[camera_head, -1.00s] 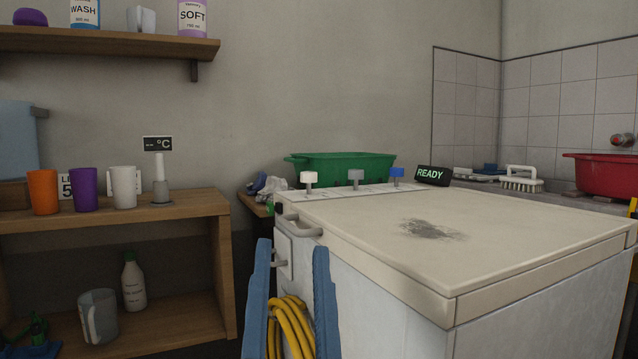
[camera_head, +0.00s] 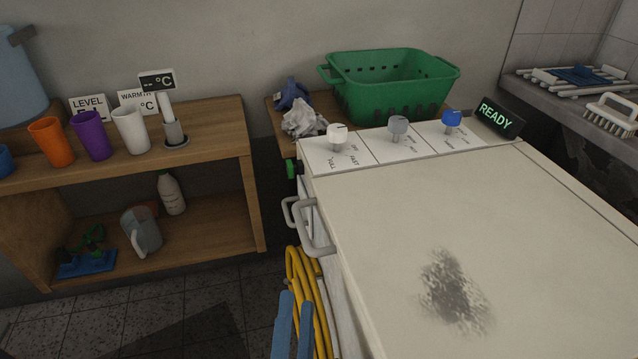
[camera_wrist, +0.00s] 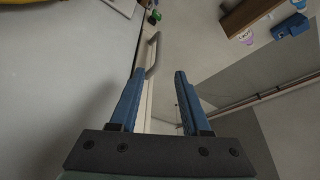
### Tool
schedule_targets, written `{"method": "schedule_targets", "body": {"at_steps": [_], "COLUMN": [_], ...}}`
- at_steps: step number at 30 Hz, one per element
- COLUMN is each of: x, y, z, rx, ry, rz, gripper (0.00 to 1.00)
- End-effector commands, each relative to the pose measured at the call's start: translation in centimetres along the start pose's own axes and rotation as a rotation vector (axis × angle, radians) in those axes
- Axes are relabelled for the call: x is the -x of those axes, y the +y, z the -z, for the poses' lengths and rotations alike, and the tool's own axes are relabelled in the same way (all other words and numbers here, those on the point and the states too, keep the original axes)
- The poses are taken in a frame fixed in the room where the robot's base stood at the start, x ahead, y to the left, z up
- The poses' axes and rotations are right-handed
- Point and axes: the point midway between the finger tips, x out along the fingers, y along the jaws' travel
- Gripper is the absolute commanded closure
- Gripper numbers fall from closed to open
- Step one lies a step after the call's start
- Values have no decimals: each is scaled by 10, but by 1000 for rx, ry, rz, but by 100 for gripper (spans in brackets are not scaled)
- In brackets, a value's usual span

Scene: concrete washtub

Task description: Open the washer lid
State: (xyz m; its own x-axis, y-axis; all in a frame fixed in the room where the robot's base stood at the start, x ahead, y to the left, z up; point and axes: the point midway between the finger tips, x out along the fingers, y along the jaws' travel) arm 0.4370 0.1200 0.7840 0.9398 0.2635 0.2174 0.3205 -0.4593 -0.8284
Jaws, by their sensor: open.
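The washer lid (camera_head: 400,215) is a pale cream panel with a dark worn patch, lying flat and closed on the washer. A grey bar handle (camera_head: 318,246) sticks out from its left edge. The handle also shows in the wrist view (camera_wrist: 153,52), just beyond the fingertips. My gripper (camera_head: 293,308) has two blue fingers, low in the head view, below the handle and left of the washer. In the wrist view my gripper (camera_wrist: 159,72) is open and empty, its fingers apart and pointing toward the handle. I cannot tell from these views whether a finger touches it.
White, grey and blue knobs (camera_head: 397,128) and a READY display (camera_head: 498,118) stand along the washer's back. A yellow hose (camera_head: 305,285) hangs by its left side. A wooden shelf (camera_head: 225,135) with cups stands left. A green basket (camera_head: 390,85) is behind. Floor shows between shelf and washer.

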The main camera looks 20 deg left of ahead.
Motion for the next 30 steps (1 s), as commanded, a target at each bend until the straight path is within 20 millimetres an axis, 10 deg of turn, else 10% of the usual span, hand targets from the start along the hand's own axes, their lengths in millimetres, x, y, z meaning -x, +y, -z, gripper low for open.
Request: {"method": "schedule_targets", "body": {"at_steps": [8,30], "x": [-9,-119], "y": [1,1], "z": [-1,0], "rx": [-19,-16], "ry": [-2,-3], "rz": [-9,-10], "gripper": [53,53]}}
